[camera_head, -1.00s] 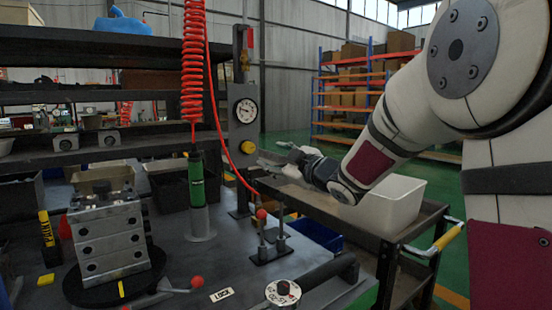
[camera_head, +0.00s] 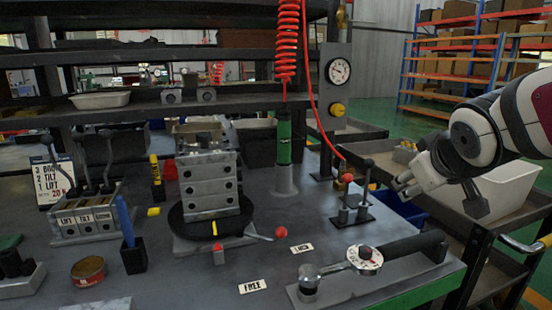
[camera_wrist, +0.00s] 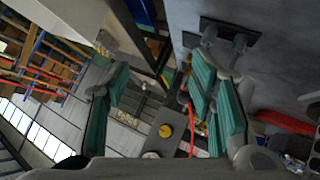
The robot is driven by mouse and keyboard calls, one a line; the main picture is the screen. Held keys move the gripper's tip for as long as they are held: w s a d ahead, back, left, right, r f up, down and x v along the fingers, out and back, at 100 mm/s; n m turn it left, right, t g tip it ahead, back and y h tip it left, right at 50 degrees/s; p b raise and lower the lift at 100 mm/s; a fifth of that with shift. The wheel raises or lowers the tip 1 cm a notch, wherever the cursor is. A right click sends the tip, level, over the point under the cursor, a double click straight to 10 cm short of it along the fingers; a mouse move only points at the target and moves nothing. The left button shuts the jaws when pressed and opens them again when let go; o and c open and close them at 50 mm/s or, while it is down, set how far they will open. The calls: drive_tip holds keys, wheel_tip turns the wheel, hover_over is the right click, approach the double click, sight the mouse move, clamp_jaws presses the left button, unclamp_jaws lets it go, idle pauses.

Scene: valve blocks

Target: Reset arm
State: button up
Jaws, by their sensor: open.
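My gripper (camera_head: 405,182) is at the right in the head view, in front of a white bin on a cart and to the right of a small stand with a red-knobbed lever (camera_head: 348,178). It is apart from the bench items. In the wrist view my gripper (camera_wrist: 160,95) shows its two teal-padded fingers spread wide with nothing between them. A grey valve block (camera_head: 209,180) stands upright on a black round turntable (camera_head: 246,212) on the bench, well left of my gripper.
The white bin (camera_head: 490,205) sits on a dark cart at the right. A lever box (camera_head: 85,218) is at the left. A torque wrench (camera_head: 365,260) lies in front.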

drive_tip(key=s+a+f+m+g+y, duration=0.1)
drive_tip(key=s+a+f+g, duration=0.2)
drive_tip(key=s, duration=0.8)
drive_tip(key=s+a+f+m+g+y+p, duration=0.1)
drive_tip(key=s+a+f+g, duration=0.15)
drive_tip(key=s, duration=0.85)
drive_tip(key=s+a+f+m+g+y, duration=0.1)
drive_tip(key=s+a+f+g, duration=0.25)
drive_tip(key=s, duration=0.75)
wheel_tip(320, 180, up, 28)
drive_tip(key=d+t+p, duration=0.1)
drive_tip(key=t+p, duration=0.2)
drive_tip(key=p, duration=2.2)
drive_tip(key=shift+w+d+f+p, duration=0.15)
drive_tip(key=shift+d+f+p, duration=0.1)
drive_tip(key=shift+p, duration=0.05)
